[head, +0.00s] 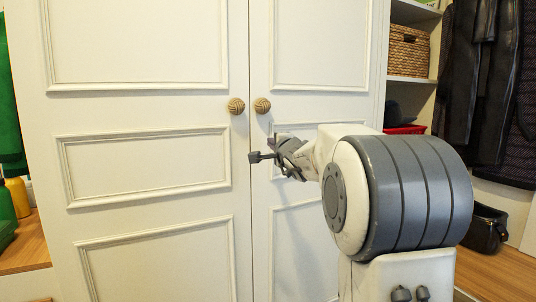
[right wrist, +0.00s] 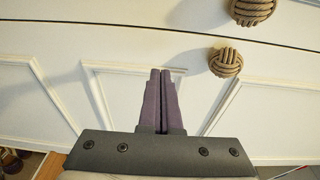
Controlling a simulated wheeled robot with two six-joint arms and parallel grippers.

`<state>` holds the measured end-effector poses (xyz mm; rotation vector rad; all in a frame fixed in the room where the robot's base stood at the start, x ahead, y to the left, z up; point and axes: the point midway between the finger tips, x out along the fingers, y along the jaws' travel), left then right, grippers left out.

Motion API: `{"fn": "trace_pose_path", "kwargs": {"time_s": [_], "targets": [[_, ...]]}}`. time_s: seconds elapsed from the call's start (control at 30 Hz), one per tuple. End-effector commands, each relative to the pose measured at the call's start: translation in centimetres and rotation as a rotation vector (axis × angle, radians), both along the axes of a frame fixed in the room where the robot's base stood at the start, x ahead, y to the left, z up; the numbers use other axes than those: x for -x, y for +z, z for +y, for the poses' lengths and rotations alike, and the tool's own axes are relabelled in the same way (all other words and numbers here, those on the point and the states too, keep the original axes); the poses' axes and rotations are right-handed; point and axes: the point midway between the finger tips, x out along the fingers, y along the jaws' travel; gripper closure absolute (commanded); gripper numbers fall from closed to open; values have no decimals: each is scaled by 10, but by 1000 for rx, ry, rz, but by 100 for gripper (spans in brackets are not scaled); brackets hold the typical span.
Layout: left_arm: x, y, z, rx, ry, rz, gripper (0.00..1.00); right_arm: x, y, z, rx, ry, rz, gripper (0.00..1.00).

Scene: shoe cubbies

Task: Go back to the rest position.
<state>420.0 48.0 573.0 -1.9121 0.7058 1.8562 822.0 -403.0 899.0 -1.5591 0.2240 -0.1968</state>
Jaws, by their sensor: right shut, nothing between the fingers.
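My right gripper (head: 268,155) is in front of the white cabinet doors, a little below the two knobs. In the right wrist view its fingers (right wrist: 163,72) are together with nothing between them. The left door (head: 150,160) and the right door (head: 320,95) are both closed, with a thin seam between them. The left rope-like knob (head: 236,106) and the right knob (head: 262,105) sit side by side near the seam. The right knob also shows in the right wrist view (right wrist: 226,62), apart from the fingers. My left gripper is not in view.
Shelves at the right hold a wicker basket (head: 408,51) and a red item (head: 405,129). Dark coats (head: 470,75) hang farther right, above a black bag (head: 484,228). A green garment (head: 10,110) and a yellow bottle (head: 18,196) are at the left edge.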

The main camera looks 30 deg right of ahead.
Motion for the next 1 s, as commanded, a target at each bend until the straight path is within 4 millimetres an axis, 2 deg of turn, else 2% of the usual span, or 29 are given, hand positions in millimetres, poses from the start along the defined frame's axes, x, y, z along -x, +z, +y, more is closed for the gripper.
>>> {"fn": "trace_pose_path", "kwargs": {"time_s": [0.1,0.37,0.47,0.57,0.67,0.7,0.77,0.8,0.87,0.9,0.97,1.0], "targets": [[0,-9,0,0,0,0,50,1,-2,12,0,2,-1,100],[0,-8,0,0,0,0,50,1,0,20,5,10,3,100],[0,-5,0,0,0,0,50,-2,-1,46,36,70,19,100],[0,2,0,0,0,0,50,-5,-7,100,102,198,56,100],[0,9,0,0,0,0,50,1,-20,173,194,382,110,100],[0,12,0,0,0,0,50,7,-27,202,230,461,132,100],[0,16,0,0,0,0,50,20,-39,245,288,581,169,100],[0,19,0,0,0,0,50,31,-49,272,325,660,197,100],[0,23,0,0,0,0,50,52,-64,311,383,782,238,100],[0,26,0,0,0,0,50,68,-75,335,423,865,268,100],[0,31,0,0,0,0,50,97,-93,367,486,990,317,100],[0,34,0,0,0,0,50,118,-105,386,530,1071,353,100]]}}
